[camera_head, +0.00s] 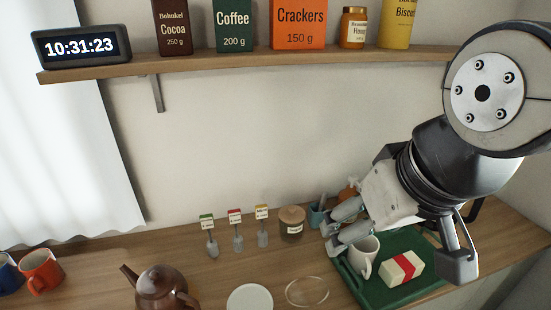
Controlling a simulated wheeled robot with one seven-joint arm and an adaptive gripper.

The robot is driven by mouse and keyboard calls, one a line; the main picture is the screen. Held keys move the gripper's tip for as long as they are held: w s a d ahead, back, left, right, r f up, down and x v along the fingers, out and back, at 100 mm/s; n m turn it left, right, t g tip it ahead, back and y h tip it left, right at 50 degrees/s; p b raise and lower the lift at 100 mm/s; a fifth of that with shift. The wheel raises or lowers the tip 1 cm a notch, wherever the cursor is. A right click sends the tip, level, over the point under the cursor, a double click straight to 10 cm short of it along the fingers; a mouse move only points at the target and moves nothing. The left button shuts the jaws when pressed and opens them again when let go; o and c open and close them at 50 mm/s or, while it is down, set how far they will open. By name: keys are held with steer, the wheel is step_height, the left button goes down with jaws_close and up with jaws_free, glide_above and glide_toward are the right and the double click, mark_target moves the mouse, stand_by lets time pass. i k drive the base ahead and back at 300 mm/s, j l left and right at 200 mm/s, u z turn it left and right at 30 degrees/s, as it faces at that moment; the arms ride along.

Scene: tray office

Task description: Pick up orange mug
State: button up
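My gripper (397,258) is at the right, far from the orange mug, above or in front of a green tray. Its fingers are spread wide, and I see nothing held between them.
The green tray (360,289) holds a white mug (363,259) and a white box with a red band (393,272). A shelf (200,65) hangs above.

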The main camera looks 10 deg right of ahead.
mark_target(44, 273)
steer(key=j, duration=1.1)
steer(key=i+j, duration=0.1)
steer(key=j, duration=2.15)
steer(key=i+u, duration=0.05)
